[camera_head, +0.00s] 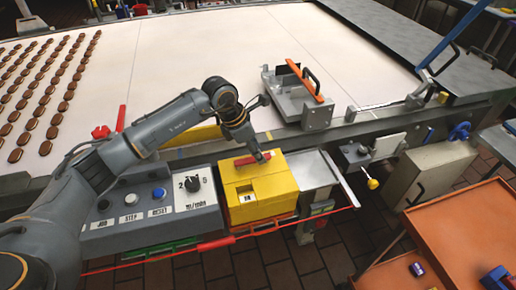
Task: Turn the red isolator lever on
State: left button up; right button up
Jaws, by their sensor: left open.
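The red isolator lever (246,161) sits on top of the yellow box (262,189) and lies roughly crosswise, tilted slightly up to the right. My left gripper (263,129) is open, with its fingers spread. One fingertip is down at the right end of the lever and the other points up and away over the conveyor edge. I cannot tell whether the lower fingertip touches the lever. My right gripper is not in view.
A grey control panel (150,211) with buttons and a dial is left of the yellow box. A pale conveyor (190,60) with rows of brown cookies lies behind. A metal fixture with an orange bar (305,84) stands behind right. An orange cart (455,215) is at right.

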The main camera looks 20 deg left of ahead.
pick_arm(q)
jog(key=shift+w+d+f, duration=0.15)
jog(key=shift+d+f, duration=0.05)
jog(key=shift+f, duration=0.4)
grip_shut()
